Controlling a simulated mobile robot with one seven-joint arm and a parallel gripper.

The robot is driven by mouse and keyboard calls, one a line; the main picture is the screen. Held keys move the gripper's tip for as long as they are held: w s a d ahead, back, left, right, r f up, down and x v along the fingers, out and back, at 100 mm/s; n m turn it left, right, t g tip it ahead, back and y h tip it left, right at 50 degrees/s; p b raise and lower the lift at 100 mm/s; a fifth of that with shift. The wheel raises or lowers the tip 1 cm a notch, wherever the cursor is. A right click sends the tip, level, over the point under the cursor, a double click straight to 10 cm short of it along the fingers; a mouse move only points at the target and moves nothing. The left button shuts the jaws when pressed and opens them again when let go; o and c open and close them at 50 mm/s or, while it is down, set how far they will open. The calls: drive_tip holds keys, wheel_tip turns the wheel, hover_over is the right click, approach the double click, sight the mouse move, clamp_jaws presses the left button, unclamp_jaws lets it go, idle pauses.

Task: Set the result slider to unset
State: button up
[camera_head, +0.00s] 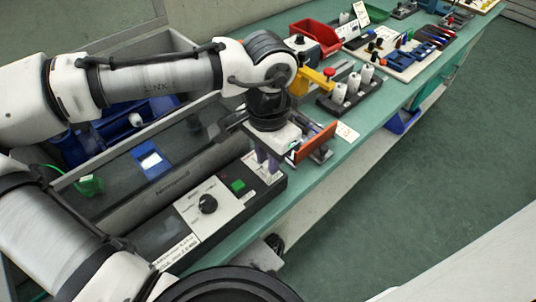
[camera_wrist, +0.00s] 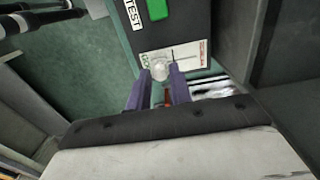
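The result slider's white panel (camera_wrist: 190,54) is on the end of a dark control box, in the wrist view. It has a thin slot, a green label at the left and a red-lettered label at the right. A clear round slider knob (camera_wrist: 160,70) stands toward the green-label end. My gripper (camera_wrist: 159,73) has its two purple fingers apart, one on each side of the knob; whether they touch it is unclear. In the head view my gripper (camera_head: 267,160) points down over the panel (camera_head: 265,172), and the knob is hidden.
The control box (camera_head: 268,196) also carries a black dial (camera_head: 208,204) and a green button (camera_head: 238,186). An orange plate (camera_head: 316,141) in a fixture stands close right of my gripper. A grey bin with a blue-and-white card (camera_head: 151,161) lies left. A rack of white cylinders (camera_head: 352,92) stands farther back.

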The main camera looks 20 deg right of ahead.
sight(262, 167)
clamp_jaws()
drive_tip(key=shift+w+a+r+p, duration=0.1)
drive_tip(key=shift+w+a+p, duration=0.05)
drive_tip(key=shift+w+p, duration=0.35)
drive_tip(key=shift+w+a, duration=0.15)
drive_tip(key=shift+w, duration=0.35)
drive_tip(key=shift+o, duration=2.3)
unclamp_jaws()
wheel_tip(262, 167, up, 14)
drive_tip(key=shift+f, duration=0.2)
